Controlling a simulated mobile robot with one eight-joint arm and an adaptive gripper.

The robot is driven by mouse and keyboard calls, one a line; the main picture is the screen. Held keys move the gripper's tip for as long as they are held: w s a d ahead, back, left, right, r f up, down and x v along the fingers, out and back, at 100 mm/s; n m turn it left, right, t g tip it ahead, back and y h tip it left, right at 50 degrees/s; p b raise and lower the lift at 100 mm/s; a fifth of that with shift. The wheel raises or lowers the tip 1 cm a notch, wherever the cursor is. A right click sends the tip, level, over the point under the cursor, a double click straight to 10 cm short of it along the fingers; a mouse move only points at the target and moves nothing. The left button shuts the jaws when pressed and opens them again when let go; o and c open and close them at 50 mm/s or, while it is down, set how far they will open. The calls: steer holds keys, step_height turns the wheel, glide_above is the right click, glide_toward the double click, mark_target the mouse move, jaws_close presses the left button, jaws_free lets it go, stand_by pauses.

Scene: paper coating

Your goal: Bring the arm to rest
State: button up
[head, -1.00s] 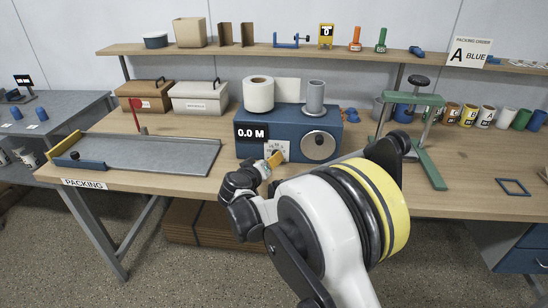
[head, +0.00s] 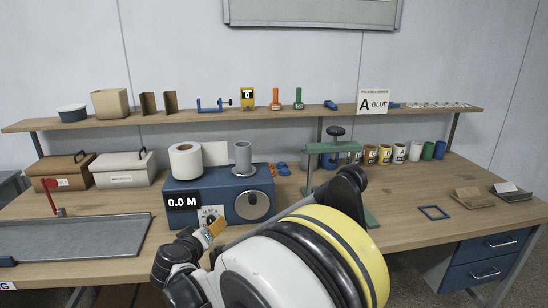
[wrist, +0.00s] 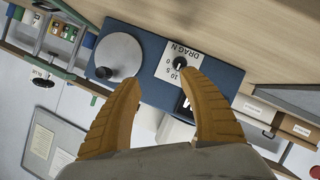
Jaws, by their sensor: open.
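My gripper (head: 214,230) has orange-yellow fingers and hangs in front of the blue winding machine (head: 183,184). In the wrist view my gripper (wrist: 165,105) shows its two fingers spread apart with nothing between them. The machine also shows in the wrist view (wrist: 222,75), with a dial labelled "DRAG N" (wrist: 180,63) just beyond the fingertips and a round grey knob (wrist: 119,55) beside it. In the head view the machine's display (head: 182,202) reads 0.0 M. My arm covers part of the bench front.
Two lidded boxes (head: 125,169) stand behind.

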steer(key=s+d+r+m+g+h, duration=0.1)
steer(key=s+d+r+m+g, duration=0.3)
steer(key=d, duration=1)
steer(key=s+d+r+n, duration=0.15)
steer(key=d+r, duration=0.35)
steer(key=d, duration=0.9)
steer(key=s+d+f+m+g, duration=0.1)
steer(key=s+d, duration=0.4)
steer(key=s, duration=0.3)
steer(key=s+d+f+m+y, duration=0.1)
steer(key=s+d+m, duration=0.1)
steer(key=s+d, duration=0.3)
steer(key=s+d+f+m+g, duration=0.1)
steer(key=s+d, duration=0.4)
steer(key=s, duration=0.7)
steer(key=shift+d+f+g, duration=0.15)
steer(key=shift+f+g, duration=0.15)
